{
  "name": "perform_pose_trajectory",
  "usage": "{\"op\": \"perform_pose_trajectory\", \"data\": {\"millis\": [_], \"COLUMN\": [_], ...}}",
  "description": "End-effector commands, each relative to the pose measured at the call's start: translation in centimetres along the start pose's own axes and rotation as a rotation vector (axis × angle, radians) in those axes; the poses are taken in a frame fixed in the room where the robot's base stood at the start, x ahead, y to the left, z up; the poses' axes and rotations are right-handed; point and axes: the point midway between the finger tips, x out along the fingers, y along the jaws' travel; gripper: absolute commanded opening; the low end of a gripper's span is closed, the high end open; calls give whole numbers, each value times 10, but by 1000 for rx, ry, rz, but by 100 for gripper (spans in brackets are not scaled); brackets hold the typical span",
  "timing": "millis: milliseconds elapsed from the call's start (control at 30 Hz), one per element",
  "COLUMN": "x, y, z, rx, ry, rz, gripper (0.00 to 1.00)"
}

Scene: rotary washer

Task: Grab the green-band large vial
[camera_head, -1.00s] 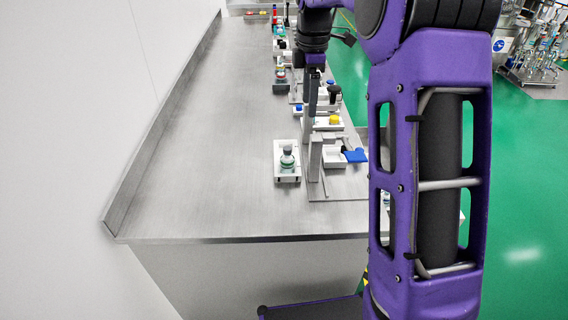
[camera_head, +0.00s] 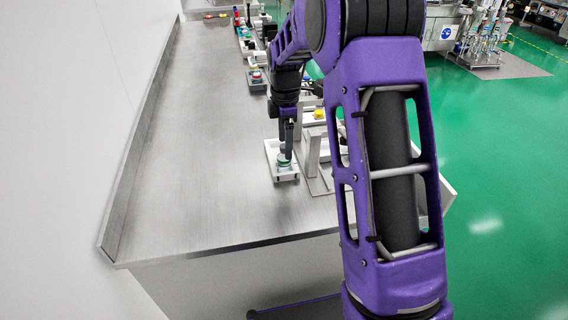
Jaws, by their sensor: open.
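The vial with a green band (camera_head: 283,166) stands in a small white tray (camera_head: 288,179) on the steel bench. My gripper (camera_head: 286,153) points down right at the vial, and its dark fingers cover the vial's upper part. The gripper is open. I cannot tell whether the fingers are around the vial or only in front of it, or whether they touch it.
A fixture with grey uprights (camera_head: 310,165) stands just right of the tray, partly behind my arm. A yellow-topped item (camera_head: 319,114) and a red-topped item (camera_head: 256,75) stand farther back. The bench's left side (camera_head: 195,150) is clear.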

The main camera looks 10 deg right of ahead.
Motion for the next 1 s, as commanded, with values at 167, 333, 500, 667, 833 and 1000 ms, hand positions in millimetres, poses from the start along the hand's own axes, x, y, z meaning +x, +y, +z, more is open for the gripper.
{"op": "perform_pose_trajectory", "data": {"millis": [167, 333, 500, 667, 833, 1000], "x": [30, 40, 40, 40, 40, 40], "y": [-3, -2, -2, -2, -2, -2], "z": [-4, -4, -4, -4, -4, -4], "rx": [0, -1, -1, 0, 0, 0], "ry": [-1, -1, 0, 0, 0, 0], "rz": [-4, -1, -1, -1, -1, -1], "gripper": [84, 84, 84, 60, 30, 0]}}
